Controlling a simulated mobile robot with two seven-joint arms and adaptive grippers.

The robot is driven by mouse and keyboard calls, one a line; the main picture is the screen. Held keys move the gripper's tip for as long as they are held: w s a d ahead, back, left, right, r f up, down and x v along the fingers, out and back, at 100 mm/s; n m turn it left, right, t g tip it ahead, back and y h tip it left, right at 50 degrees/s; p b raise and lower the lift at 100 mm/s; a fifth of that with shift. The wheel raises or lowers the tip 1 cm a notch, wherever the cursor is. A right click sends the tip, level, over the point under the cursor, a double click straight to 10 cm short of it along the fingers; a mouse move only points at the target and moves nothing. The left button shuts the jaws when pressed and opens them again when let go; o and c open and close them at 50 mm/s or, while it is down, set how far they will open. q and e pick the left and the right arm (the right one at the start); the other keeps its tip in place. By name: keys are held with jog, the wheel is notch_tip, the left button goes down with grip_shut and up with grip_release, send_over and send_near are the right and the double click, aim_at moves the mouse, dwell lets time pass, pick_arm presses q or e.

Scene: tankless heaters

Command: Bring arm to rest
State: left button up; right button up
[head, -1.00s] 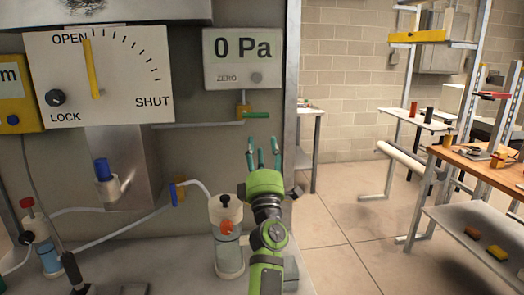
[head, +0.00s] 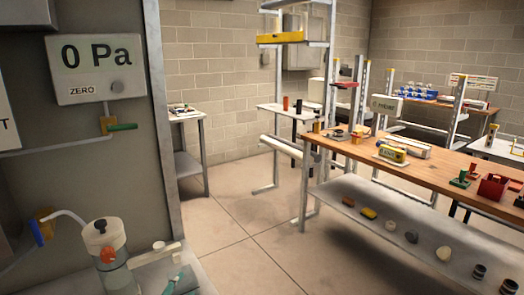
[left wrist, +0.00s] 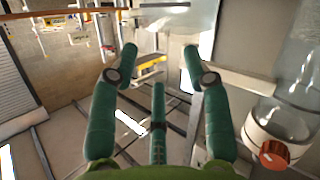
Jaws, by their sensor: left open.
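My left gripper (left wrist: 159,66) shows in the left wrist view with its teal fingers spread apart and nothing between them. The bottle (head: 107,250) also shows at the lower left of the head view. My right gripper is in neither view.
A grey panel with a 0 Pa gauge (head: 95,68) and a green-handled valve (head: 122,127) is at the left. A wooden workbench (head: 440,168) with a lower shelf (head: 335,205) stands at the right. Open tiled floor (head: 235,225) lies between them.

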pick_arm(q)
jog(key=s+f+m+g+y, duration=0.1)
jog(key=s+f+m+g, duration=0.2)
jog(key=s+f+g, duration=0.8)
jog(key=s+f+m+y, duration=0.1)
jog(key=s+f+m, duration=0.25)
jog(key=s, duration=1.55)
notch_tip(320, 180, down, 23)
jog(key=s+g, duration=0.1)
jog(key=g, duration=0.1)
jog(key=s+a+f, duration=0.2)
jog(key=s+f, duration=1.2)
jog(key=s, duration=0.2)
jog(key=shift+s+a+f+g, duration=0.15)
jog(key=shift+f+g, duration=0.2)
jog(key=shift+g, duration=0.05)
